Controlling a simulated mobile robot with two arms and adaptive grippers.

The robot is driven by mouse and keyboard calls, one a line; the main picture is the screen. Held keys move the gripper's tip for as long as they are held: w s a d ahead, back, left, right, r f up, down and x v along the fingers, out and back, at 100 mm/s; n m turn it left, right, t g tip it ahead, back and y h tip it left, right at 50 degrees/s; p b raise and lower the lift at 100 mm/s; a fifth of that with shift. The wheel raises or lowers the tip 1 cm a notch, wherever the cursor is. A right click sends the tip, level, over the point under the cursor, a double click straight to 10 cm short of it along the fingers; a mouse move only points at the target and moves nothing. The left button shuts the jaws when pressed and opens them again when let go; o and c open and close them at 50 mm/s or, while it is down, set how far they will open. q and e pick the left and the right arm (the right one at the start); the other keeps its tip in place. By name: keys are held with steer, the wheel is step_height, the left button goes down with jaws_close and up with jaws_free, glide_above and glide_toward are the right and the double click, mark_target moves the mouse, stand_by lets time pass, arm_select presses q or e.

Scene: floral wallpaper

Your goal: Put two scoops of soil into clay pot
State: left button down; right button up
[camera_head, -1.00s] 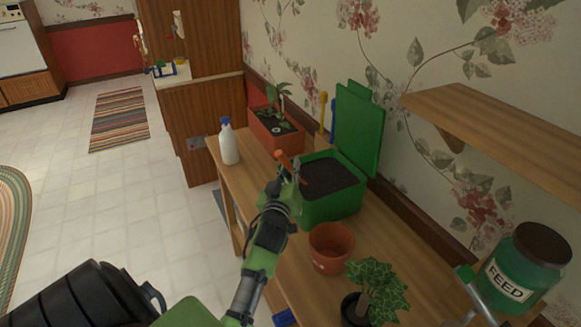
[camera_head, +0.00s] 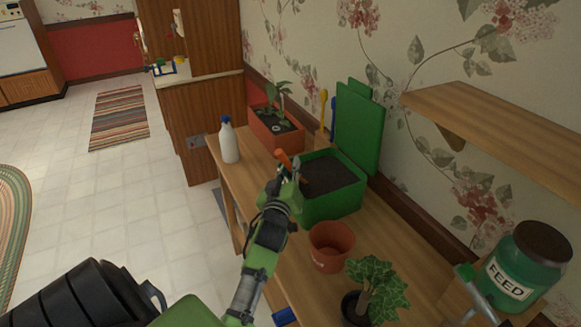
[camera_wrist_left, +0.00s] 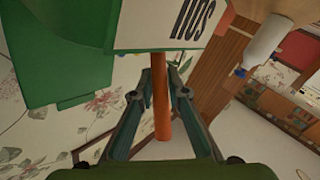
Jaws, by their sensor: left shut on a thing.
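My left gripper (camera_head: 287,172) is shut on an orange handle (camera_head: 282,157), just left of the open green soil box (camera_head: 328,208). The handle also stands out between the fingers in the left wrist view (camera_wrist_left: 161,100); what is at its far end is hidden. The box holds dark soil (camera_head: 330,174), its lid is up, and its label shows in the left wrist view (camera_wrist_left: 170,25). The empty-looking clay pot (camera_head: 331,247) stands on the bench in front of the box. My right gripper is not clearly in view.
A white spray bottle (camera_head: 229,142) and an orange planter (camera_head: 276,132) stand at the back of the bench. A potted leafy plant (camera_head: 376,286) is near the clay pot. A green FEED jar (camera_head: 520,268) is at right, below a wooden shelf (camera_head: 500,125).

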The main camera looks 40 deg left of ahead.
arm_select(q)
steer(key=shift+r, duration=0.15)
step_height(320, 180, up, 4)
steer(key=p, duration=0.4)
steer(key=shift+r, duration=0.1)
step_height(320, 180, up, 6)
steer(key=p, duration=0.6)
steer(key=shift+r, duration=0.15)
